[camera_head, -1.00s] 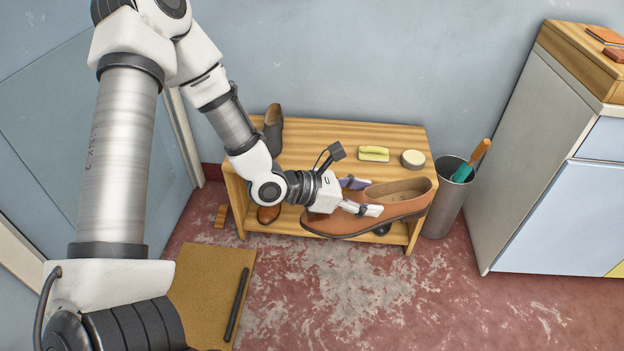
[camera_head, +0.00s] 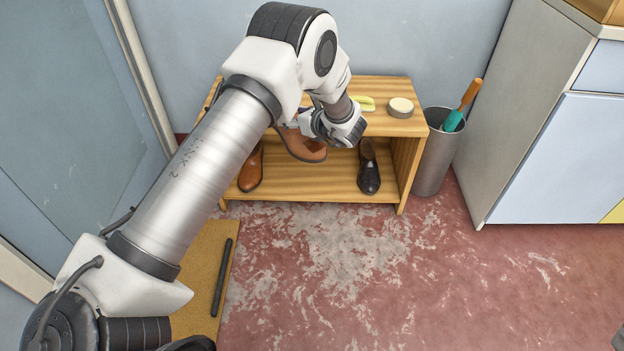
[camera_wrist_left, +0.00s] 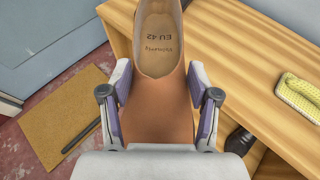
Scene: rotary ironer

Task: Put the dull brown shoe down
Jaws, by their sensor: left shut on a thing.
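The brown shoe (camera_head: 303,147) is in my left gripper, at the front edge of the wooden bench (camera_head: 384,122). In the left wrist view the gripper (camera_wrist_left: 160,82) has one finger on each side of the brown shoe (camera_wrist_left: 158,118). The shoe's opening and its insole marked EU 42 face the camera. I cannot tell whether the shoe touches the bench.
Another brown shoe (camera_head: 251,170) and a black shoe (camera_head: 368,172) stand on the lower shelf, with bare wood between them. A grey bin (camera_head: 435,155) stands right of the bench. A mat (camera_head: 207,265) lies left.

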